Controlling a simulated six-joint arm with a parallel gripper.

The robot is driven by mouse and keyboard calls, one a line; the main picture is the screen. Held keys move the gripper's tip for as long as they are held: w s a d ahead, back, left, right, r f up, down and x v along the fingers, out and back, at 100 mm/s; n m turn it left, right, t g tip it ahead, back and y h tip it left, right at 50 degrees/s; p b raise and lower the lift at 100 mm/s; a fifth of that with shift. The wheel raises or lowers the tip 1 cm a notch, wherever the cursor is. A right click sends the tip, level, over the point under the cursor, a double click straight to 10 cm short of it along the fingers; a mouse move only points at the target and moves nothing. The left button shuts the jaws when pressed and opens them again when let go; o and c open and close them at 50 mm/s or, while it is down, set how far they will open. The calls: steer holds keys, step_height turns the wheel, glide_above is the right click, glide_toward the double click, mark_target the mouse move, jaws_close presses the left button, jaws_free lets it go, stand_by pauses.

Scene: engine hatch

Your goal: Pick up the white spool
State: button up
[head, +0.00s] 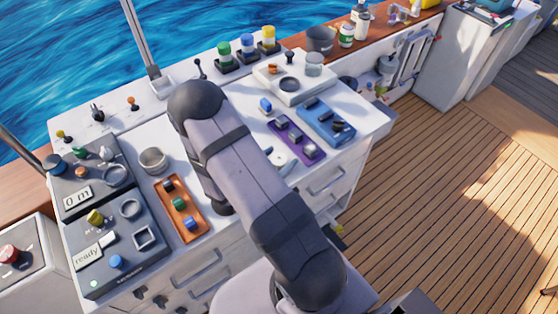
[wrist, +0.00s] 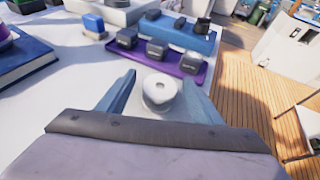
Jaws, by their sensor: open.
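The white spool (wrist: 159,88) stands on the white worktop in the wrist view, its round top with a small centre hole facing up. My gripper (wrist: 159,77) is open, with one blue-grey finger on each side of the spool. Small gaps seem to show between fingers and spool; whether either touches is unclear. In the head view a white rounded shape (head: 282,161), probably the spool, shows beside my arm, which hides the gripper.
A purple tray (wrist: 182,65) with dark blocks lies just beyond the spool, and a blue tray (wrist: 172,29) behind it. A blue block (wrist: 93,23) is at upper left. An orange tray (head: 193,225) lies left of my arm. The worktop's right edge is close.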

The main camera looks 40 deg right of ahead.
mark_target(279, 159)
steer(key=c, duration=1.1)
steer(key=shift+c, duration=0.3)
steer(key=shift+r, duration=0.15)
steer(key=shift+r+b, duration=0.6)
steer(key=shift+r, duration=4.25)
